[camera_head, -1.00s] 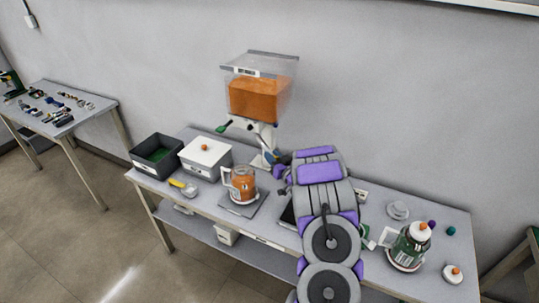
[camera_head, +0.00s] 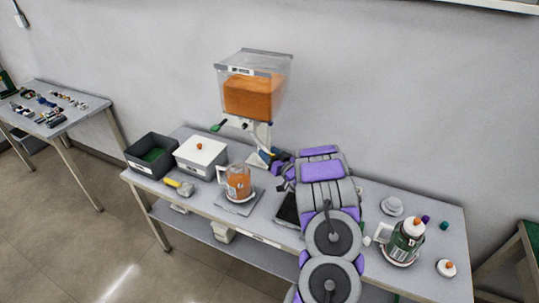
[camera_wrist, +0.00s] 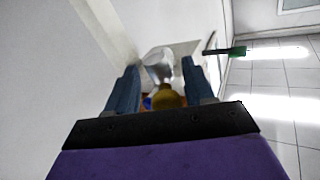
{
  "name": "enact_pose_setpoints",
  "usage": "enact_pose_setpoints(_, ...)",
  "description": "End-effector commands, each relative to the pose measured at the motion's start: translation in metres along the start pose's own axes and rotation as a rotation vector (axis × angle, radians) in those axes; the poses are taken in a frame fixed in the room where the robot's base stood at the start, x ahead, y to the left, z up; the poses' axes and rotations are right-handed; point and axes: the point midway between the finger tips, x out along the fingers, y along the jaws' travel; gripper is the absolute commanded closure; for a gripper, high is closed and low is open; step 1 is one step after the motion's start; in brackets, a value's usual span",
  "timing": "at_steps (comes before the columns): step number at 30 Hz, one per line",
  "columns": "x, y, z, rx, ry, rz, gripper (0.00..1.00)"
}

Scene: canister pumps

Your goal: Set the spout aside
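The dispenser hopper (camera_head: 253,97) of orange material stands at the back on a white stand (camera_head: 262,134), with a green handle (camera_head: 217,127) on its left. My gripper (camera_head: 268,156) is at the lower part of this stand. In the wrist view my gripper (camera_wrist: 160,66) has its two blue fingers apart, with a yellow rounded part (camera_wrist: 168,97) between them and a whitish part beyond. The green handle also shows there (camera_wrist: 238,52). I see no clear grip on the yellow part. I cannot tell for sure which part is the spout.
A jug of orange material (camera_head: 238,184) stands on a grey plate in front of the stand. Left are a white-lidded box (camera_head: 201,152), a dark bin (camera_head: 134,164) and a yellow-handled scoop (camera_head: 185,188). A green canister (camera_head: 405,241) and loose caps are at the right.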

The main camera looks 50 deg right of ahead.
Motion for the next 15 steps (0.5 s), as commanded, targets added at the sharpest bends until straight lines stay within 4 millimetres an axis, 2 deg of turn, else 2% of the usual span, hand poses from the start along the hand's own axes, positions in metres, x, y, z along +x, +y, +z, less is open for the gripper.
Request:
enact_pose_setpoints(8,-0.003,-0.001,0.000,-0.001,-0.002,0.002,0.47)
enact_pose_setpoints(11,-0.012,-0.001,0.000,-0.001,-0.003,0.004,0.47)
enact_pose_setpoints(15,-0.036,0.000,-0.001,0.001,-0.001,0.005,0.47)
